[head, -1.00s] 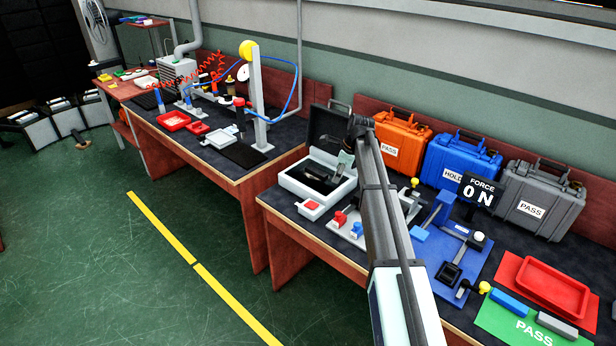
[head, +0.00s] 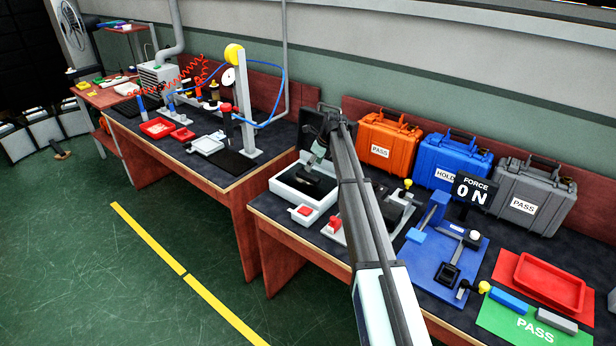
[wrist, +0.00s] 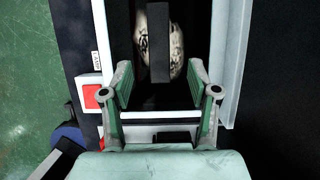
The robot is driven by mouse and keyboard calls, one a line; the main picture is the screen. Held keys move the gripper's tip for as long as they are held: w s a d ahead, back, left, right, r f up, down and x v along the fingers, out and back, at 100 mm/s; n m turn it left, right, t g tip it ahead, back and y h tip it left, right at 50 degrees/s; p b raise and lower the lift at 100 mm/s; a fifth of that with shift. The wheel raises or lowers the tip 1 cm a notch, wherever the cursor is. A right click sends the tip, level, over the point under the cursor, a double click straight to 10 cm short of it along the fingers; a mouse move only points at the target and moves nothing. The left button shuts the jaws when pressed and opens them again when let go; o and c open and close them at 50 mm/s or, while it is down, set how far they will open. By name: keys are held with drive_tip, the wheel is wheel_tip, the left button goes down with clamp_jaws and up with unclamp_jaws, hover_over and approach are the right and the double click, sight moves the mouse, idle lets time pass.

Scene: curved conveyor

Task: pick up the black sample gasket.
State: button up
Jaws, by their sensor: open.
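A white open-topped box (head: 279,187) with a dark inside stands on the near bench, and a black item (head: 312,184) lies in it. In the wrist view a black upright bar (wrist: 159,45) crosses a round, mottled white thing (wrist: 176,50) inside the box. The bar may be the black sample gasket; I cannot tell for sure. My gripper (head: 314,160) is over the box, pointing down. In the wrist view my open gripper (wrist: 160,82) has one finger to each side of the bar's lower end, with nothing between the tips. The height gap is unclear.
A red button box (head: 303,212) stands just in front of the white box. A dark raised lid (head: 312,127) is behind it. Orange (head: 388,143), blue (head: 450,165) and grey cases stand along the back. A blue mat (head: 440,255) with tools lies to the right.

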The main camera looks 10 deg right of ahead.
sight(308, 175)
drive_tip(key=shift+p+x, duration=1.15)
drive_tip(key=shift+x, duration=2.35)
clamp_jaws()
